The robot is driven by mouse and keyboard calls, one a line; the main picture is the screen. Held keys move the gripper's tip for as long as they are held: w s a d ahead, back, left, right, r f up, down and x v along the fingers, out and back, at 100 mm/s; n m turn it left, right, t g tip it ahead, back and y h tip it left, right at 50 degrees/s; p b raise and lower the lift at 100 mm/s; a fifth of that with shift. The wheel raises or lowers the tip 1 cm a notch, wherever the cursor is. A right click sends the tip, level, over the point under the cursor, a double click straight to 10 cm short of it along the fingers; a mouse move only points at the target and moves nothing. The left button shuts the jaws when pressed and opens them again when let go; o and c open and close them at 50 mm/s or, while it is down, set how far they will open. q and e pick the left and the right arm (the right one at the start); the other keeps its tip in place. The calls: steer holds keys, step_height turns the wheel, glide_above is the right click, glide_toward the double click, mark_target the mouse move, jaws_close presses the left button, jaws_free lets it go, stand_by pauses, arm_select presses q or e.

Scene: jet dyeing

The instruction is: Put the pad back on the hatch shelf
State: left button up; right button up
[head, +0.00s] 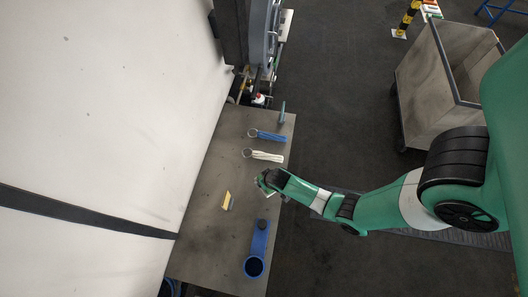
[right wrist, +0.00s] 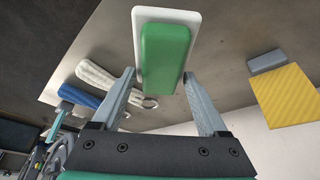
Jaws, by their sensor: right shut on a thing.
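My right gripper (head: 264,186) is over the right edge of the grey hatch shelf (head: 205,215). In the right wrist view the gripper (right wrist: 160,78) is shut on a green pad (right wrist: 165,55) with a white backing plate (right wrist: 140,18). The pad sits between the two fingertips, with the shelf surface behind it. I cannot tell whether it touches the shelf. In the head view the pad is mostly hidden by the gripper. My left gripper is not in view.
On the shelf are a blue strap-like roll (head: 268,136), a white one (head: 265,156), a yellow block (head: 228,201) with a grey part (right wrist: 266,62), and a blue holder with a black cup (head: 254,266). A large cart (head: 425,85) stands right. Bare shelf surrounds the yellow block.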

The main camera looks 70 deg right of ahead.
steer(key=b+x, duration=0.3)
steer(key=b, duration=0.1)
steer(key=shift+s+f, duration=0.25)
steer(key=shift+f, duration=0.2)
steer(key=shift+s+a+f, duration=0.1)
steer(key=shift+f, duration=0.2)
steer(key=shift+r, duration=0.25)
steer(key=shift+c, duration=0.6)
steer(key=shift+f, duration=0.25)
steer(key=o, duration=1.2)
steer(key=shift+r, duration=0.1)
steer(key=p+v, duration=0.7)
steer(key=shift+r, duration=0.4)
